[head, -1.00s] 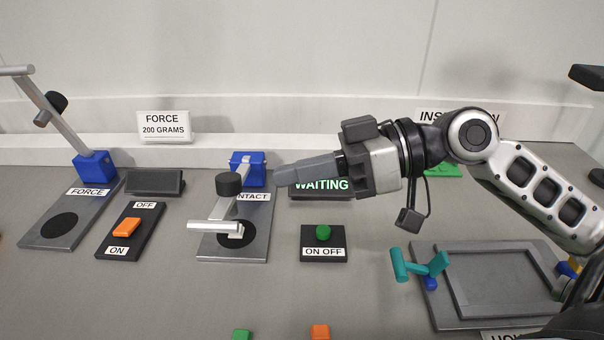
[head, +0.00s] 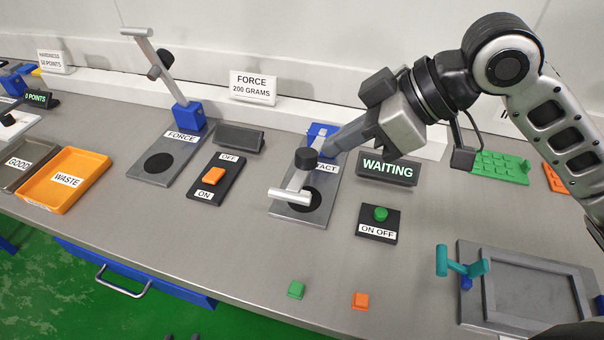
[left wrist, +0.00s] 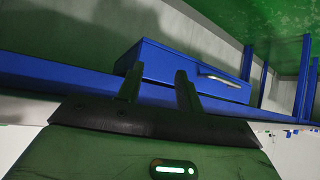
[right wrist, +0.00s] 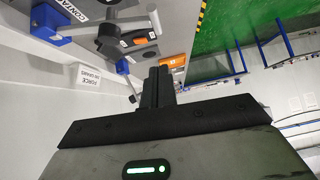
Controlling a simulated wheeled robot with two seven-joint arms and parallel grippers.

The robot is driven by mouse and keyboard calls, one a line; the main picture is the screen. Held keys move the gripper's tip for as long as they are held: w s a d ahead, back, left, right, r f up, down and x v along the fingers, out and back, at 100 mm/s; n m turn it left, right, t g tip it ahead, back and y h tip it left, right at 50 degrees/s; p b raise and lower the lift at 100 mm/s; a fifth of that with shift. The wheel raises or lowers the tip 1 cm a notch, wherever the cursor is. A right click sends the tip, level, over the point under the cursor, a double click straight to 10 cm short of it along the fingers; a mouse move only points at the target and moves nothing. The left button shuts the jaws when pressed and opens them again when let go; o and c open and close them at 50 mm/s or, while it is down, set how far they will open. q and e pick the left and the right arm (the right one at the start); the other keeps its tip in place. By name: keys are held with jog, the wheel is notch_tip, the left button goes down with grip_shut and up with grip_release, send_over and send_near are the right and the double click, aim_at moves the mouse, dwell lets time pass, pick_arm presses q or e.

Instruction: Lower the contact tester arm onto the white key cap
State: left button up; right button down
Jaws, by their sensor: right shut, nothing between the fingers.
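The contact tester has a grey plate (head: 283,209), a blue base and an arm (head: 298,180) with a black cylinder (head: 306,158) and a pale crossbar handle. Its arm is down, with the handle low over the black pad. A small white piece beside the handle looks like the white key cap (head: 307,194); whether they touch is unclear. My right gripper (head: 326,147) is shut and empty, its tips close to the cylinder and covering part of the base. It also shows in the right wrist view (right wrist: 158,72). My left gripper (left wrist: 158,82) is open and empty, facing a blue drawer.
The display (head: 388,168) reads WAITING, above the green on/off button (head: 380,214). The force tester (head: 160,162) stands left with its arm raised. Green (head: 296,289) and orange (head: 361,301) caps lie near the front edge. A grey holder with a teal clamp (head: 462,265) is at right.

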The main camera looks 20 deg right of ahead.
send_over(285, 191)
jog(key=s+d, duration=0.1)
jog(key=d, duration=0.1)
jog(key=f, duration=0.5)
jog(key=shift+s+d+f, duration=0.1)
jog(key=shift+s+d, duration=0.05)
jog(key=shift+s, duration=0.05)
notch_tip(285, 191, down, 3)
jog(key=shift+r, duration=0.2)
jog(key=shift+f+p, duration=0.3)
jog(key=shift+f, duration=0.4)
jog(key=shift+f, duration=0.1)
